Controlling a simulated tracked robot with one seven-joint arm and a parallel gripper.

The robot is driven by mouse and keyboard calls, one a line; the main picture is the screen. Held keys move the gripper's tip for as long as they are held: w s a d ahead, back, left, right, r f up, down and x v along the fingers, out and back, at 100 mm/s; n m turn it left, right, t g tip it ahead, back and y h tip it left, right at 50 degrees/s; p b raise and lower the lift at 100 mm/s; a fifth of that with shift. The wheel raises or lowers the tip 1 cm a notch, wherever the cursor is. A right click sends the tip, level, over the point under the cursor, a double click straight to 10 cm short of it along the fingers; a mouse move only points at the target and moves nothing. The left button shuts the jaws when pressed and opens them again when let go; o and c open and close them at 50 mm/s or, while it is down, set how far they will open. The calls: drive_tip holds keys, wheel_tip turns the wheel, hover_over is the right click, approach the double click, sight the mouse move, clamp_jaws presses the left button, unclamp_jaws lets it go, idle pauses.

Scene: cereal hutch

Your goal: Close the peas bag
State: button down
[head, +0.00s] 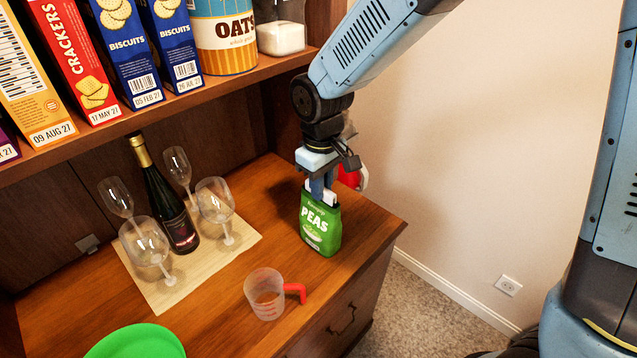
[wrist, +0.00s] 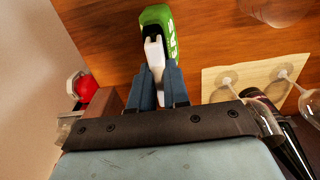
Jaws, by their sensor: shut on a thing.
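The green peas bag (head: 321,226) stands upright on the wooden counter, near its right edge. My gripper (head: 318,188) points down at the bag's top, its dark fingers shut on a white clip (head: 327,194). In the wrist view the white clip (wrist: 154,52) runs from between my fingers (wrist: 157,84) to the top of the green bag (wrist: 158,17). The clip appears to be at the bag's top edge; whether it grips the bag, I cannot tell. My fingers hide part of the clip and the bag's top.
A clear measuring cup (head: 264,294) with a red handle stands in front of the bag. A beige mat (head: 190,283) at left holds a bottle (head: 172,208) and several glasses. A green plate (head: 135,343) lies at front left. A shelf (head: 200,94) with boxes overhangs behind.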

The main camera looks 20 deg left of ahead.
drive_tip(key=shift+f, duration=0.7)
idle(1.1)
drive_tip(key=c, duration=1)
unclamp_jaws()
drive_tip(key=shift+o, duration=0.2)
drive_tip(key=shift+o, duration=1.3)
drive_tip(key=shift+s+r, duration=0.1)
drive_tip(key=shift+r, duration=2.95)
drive_tip(key=shift+c, duration=0.3)
